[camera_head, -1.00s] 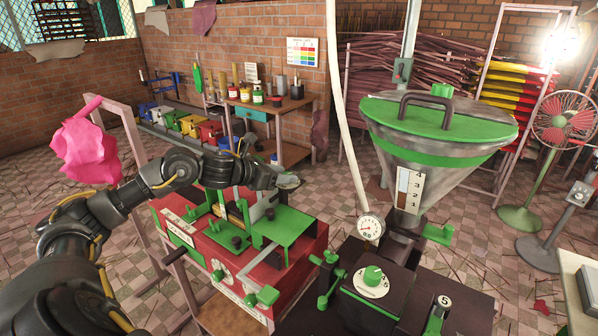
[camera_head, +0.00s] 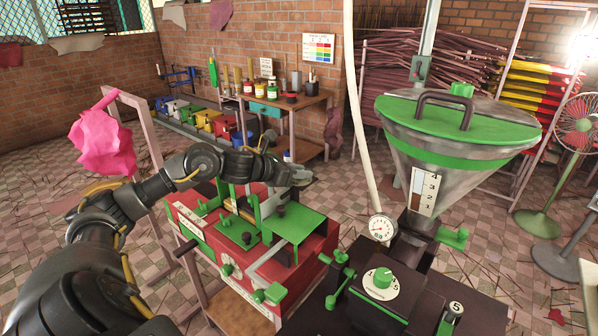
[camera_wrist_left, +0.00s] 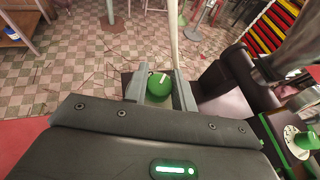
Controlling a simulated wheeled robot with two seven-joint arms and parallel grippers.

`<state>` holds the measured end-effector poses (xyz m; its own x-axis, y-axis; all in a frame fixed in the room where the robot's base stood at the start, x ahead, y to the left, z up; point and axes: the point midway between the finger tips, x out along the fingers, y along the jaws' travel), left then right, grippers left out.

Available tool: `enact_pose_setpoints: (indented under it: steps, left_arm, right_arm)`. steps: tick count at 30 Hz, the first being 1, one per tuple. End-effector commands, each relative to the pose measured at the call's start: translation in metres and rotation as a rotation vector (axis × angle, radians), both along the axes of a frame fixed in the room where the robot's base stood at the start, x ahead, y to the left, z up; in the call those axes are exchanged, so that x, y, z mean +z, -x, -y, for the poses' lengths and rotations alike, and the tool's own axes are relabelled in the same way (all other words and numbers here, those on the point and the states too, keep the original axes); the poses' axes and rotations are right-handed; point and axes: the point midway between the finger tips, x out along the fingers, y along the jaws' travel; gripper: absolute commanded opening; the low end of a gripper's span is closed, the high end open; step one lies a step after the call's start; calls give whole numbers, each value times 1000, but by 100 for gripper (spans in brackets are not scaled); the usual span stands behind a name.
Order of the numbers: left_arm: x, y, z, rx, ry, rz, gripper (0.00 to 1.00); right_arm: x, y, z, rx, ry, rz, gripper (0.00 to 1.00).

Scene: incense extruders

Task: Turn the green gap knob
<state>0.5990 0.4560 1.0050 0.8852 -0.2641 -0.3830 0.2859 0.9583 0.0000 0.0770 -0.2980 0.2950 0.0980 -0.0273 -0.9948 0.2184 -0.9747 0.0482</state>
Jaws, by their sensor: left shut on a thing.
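In the left wrist view a round green knob (camera_wrist_left: 158,86) with a white pointer mark sits between the two fingers of my left gripper (camera_wrist_left: 160,90), which is shut on it. In the head view my left gripper (camera_head: 296,174) is at the far side of the red machine (camera_head: 318,262), and the held knob cannot be made out there. Another green knob (camera_head: 383,278) on a white dial stands on the dark machine at the front right, apart from my gripper. My right gripper is not in view.
A hopper with a green lid (camera_head: 460,125) rises at the right, with a gauge (camera_head: 382,228) below it. A green plate (camera_head: 293,224) stands on the red machine near my left arm. A shelf bench (camera_head: 290,105) is behind. Tiled floor lies around.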

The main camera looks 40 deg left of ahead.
Motion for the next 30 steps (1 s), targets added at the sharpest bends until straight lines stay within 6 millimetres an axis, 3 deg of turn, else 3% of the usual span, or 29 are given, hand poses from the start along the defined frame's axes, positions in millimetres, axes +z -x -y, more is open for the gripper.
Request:
enact_pose_setpoints:
  steps: [12, 30]
  left_arm:
    - [2, 0, 1, 179, 0, 3, 3]
    - [2, 0, 1, 565, 2, 0, 3]
  right_arm:
    - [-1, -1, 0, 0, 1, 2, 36]
    - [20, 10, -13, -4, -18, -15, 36]
